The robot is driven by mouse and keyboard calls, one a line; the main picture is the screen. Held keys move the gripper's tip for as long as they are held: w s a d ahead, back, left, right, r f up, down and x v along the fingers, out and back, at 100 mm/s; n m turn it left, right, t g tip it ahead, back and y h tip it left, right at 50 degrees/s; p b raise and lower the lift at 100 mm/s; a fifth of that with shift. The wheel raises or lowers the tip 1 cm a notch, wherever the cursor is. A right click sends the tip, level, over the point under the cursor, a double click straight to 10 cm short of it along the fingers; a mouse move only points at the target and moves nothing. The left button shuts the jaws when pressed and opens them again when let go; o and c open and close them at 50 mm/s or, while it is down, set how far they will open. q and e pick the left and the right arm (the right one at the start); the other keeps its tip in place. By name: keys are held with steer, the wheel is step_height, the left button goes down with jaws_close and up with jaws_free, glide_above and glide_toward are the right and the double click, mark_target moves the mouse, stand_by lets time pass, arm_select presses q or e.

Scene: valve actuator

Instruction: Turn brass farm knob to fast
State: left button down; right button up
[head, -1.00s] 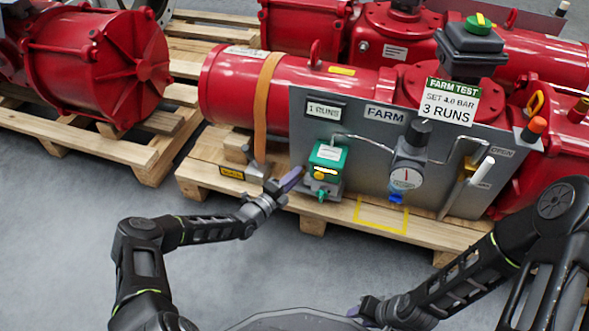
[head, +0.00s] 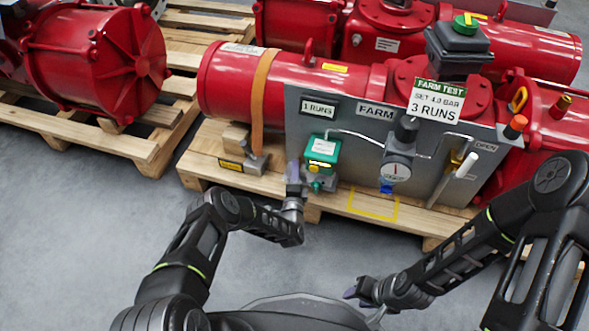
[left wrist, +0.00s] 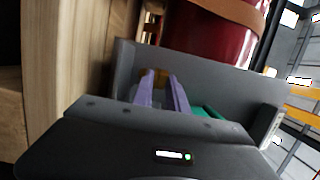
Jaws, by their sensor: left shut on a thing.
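The green-topped control box (head: 324,149) is mounted low on the left of the grey FARM panel (head: 345,150). My left gripper (head: 293,172) is at the left side of this box. In the left wrist view its two purple fingers (left wrist: 160,82) are shut on the brass knob (left wrist: 155,75), which shows partly between the fingertips. The fingers hide most of the knob, and its pointer and any fast mark cannot be read. My right gripper (head: 354,292) hangs low in front of the pallet, away from the panel; its finger opening is too small to tell.
The panel stands before a red actuator (head: 230,90) on a wooden pallet (head: 205,160). A gauge (head: 397,172), a blue fitting (head: 387,187) and a white-handled lever (head: 467,165) are to the right. An orange strap (head: 258,105) is to the left. Open floor lies in front.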

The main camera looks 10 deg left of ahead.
arm_select(q)
steer(key=shift+w+r, duration=0.2)
steer(key=shift+r, duration=0.25)
steer(key=c, duration=1.5)
jaws_free()
steer(key=shift+c, duration=0.2)
steer(key=shift+o, duration=0.5)
steer(key=shift+s+f, duration=0.1)
steer(key=shift+f, duration=0.05)
steer(key=shift+f, duration=0.1)
arm_select(e)
steer(key=shift+s+d, duration=0.1)
